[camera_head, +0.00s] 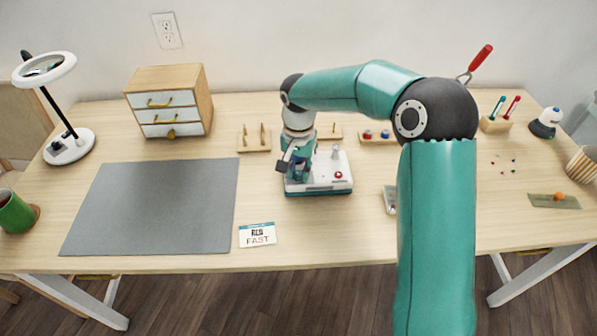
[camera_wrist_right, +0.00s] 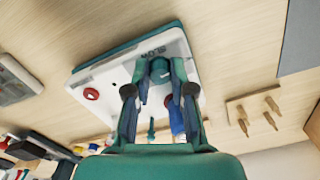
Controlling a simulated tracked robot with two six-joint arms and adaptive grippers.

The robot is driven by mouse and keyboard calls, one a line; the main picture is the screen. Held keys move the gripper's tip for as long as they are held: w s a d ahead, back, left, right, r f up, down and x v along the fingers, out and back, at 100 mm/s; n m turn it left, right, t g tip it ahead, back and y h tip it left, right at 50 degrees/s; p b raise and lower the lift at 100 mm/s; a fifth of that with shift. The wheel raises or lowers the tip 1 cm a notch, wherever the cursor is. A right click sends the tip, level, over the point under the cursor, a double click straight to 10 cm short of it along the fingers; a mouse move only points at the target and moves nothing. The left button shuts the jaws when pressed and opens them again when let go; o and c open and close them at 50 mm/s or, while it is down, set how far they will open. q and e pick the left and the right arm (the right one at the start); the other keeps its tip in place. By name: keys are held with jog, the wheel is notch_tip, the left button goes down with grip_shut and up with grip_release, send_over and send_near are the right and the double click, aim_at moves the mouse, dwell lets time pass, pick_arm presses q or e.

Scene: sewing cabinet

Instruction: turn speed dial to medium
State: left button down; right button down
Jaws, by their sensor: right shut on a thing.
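The white machine with a teal base (camera_head: 330,184) stands on the table in the head view. It also shows in the wrist view (camera_wrist_right: 112,88), with a red button (camera_wrist_right: 91,94) and lettering that seems to read SLOW. My right gripper (camera_head: 290,167) is over the machine's left part, pointing down. In the wrist view its fingers (camera_wrist_right: 160,85) are closed around a teal-grey knob, the speed dial (camera_wrist_right: 160,70). The head view hides the dial behind the gripper. The dial's pointer setting cannot be read. My left gripper is not in view.
A wooden peg holder (camera_head: 254,141) and a drawer box (camera_head: 168,101) stand behind left. A small grey tray (camera_head: 390,199) lies to the right.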

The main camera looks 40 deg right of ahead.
aim_at(298, 173)
jog(key=shift+m, duration=0.4)
jog(key=c, duration=1)
grip_release()
jog(key=shift+r, duration=0.1)
notch_tip(298, 173, up, 12)
